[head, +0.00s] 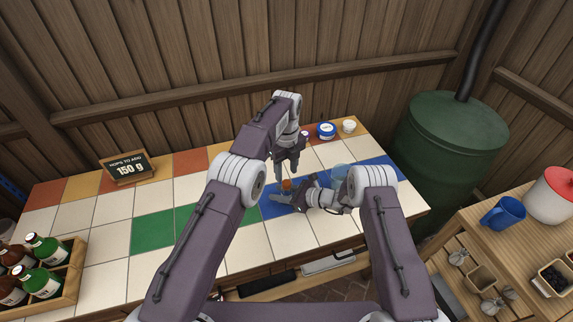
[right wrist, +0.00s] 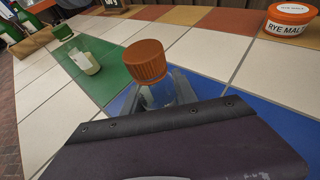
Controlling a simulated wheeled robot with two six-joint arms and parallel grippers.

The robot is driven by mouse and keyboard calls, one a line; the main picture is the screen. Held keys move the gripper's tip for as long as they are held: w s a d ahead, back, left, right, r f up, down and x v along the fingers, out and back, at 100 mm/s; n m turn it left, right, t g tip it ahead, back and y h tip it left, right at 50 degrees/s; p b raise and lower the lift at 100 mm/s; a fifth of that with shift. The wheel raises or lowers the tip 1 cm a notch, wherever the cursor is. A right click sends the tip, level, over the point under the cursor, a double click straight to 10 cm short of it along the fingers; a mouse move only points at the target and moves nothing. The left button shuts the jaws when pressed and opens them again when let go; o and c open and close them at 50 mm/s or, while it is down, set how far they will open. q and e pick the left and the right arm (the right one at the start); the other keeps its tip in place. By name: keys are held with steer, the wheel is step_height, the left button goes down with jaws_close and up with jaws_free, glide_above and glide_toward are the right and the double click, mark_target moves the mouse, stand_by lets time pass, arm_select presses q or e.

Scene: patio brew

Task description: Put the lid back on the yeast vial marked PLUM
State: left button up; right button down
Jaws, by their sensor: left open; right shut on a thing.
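A small clear vial (right wrist: 158,95) with a ribbed orange lid (right wrist: 145,62) stands in front of my right gripper (right wrist: 172,88), which is shut around its glass body. The lid appears to sit on the vial's mouth. No marking on this vial is readable. In the head view the orange lid (head: 287,184) shows between my two grippers, over the blue tiles. My left gripper (head: 287,172) points down just above the lid, open, with nothing visible between its fingers. Another small vial (right wrist: 85,63) with pale contents is on the green tile; its marking is unreadable.
An orange RYE MALT tub (right wrist: 290,22) is on the tiled counter (head: 70,219). A blue tub (head: 326,130) and a white one (head: 349,127) stand at the back. A clear vessel (head: 340,171) is beside my right arm. A bottle crate (head: 66,292) stands at left.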

arm_select(q)
steer(key=n, duration=0.6)
steer(key=shift+s+r+n, duration=0.1)
steer(key=shift+n, duration=0.2)
steer(key=n, duration=0.3)
steer(key=shift+r+n, duration=0.1)
steer(key=shift+n, duration=0.2)
steer(key=n, duration=0.6)
steer(key=shift+r, duration=0.15)
steer(key=n, duration=0.3)
steer(key=shift+r, duration=0.1)
steer(key=n, duration=0.6)
steer(key=shift+s+r+n, duration=0.1)
steer(key=shift+r+n, duration=0.1)
steer(key=shift+n, duration=0.1)
steer(key=n, duration=0.6)
steer(key=shift+r, duration=0.25)
steer(key=n, duration=0.7)
steer(key=shift+r+n, duration=0.3)
steer(key=shift+r, duration=0.05)
steer(key=shift+r+n, duration=0.1)
steer(key=shift+n, duration=0.4)
steer(key=shift+w+r+n, duration=0.2)
steer(key=shift+r+n, duration=0.1)
